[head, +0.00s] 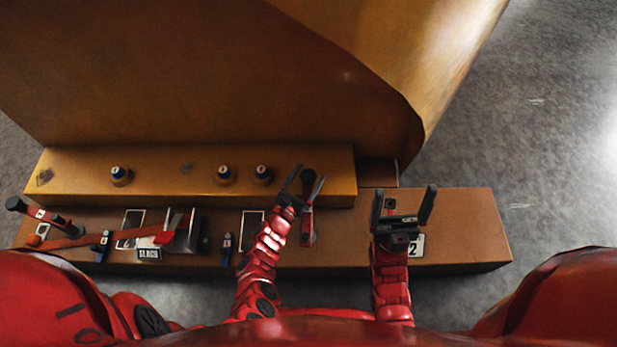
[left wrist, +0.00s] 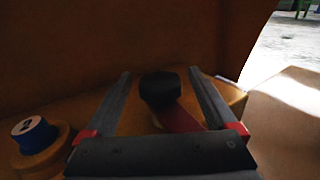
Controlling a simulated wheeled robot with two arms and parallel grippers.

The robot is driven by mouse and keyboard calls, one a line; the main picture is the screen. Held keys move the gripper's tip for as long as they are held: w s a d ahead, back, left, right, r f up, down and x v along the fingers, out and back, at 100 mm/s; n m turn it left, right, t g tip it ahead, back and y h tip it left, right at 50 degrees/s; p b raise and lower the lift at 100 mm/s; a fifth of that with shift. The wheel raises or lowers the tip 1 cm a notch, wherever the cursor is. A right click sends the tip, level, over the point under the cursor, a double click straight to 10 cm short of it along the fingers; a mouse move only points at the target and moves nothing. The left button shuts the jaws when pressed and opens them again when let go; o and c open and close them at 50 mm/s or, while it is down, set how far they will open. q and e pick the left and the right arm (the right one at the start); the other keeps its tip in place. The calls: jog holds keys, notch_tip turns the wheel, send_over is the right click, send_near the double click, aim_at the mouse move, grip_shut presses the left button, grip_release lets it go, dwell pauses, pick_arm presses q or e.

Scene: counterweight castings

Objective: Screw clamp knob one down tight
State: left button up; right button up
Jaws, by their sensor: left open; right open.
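Three blue-topped knobs stand on the upper ledge: a left one (head: 120,174), a middle one (head: 225,174) and a right one (head: 263,174). Their numbers are too small to read in the head view, so I cannot tell which is knob one. The left wrist view shows a blue knob marked 2 (left wrist: 32,132), outside my fingers on the left. My left gripper (head: 307,178) is open, its fingers on either side of a black knob (left wrist: 160,88) on a red lever (head: 307,222); contact is unclear. My right gripper (head: 404,193) is open and empty above the lower ledge.
A second red lever with a black end (head: 38,213) is at the far left. A red strap (head: 80,239), small blue parts and dark plates lie on the lower ledge (head: 465,225). A large ochre casting (head: 200,80) rises behind; the lower ledge's right end is clear.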

pick_arm(q)
jog(key=shift+w+d, duration=0.1)
jog(key=shift+w, duration=0.15)
jog(key=c, duration=1.4)
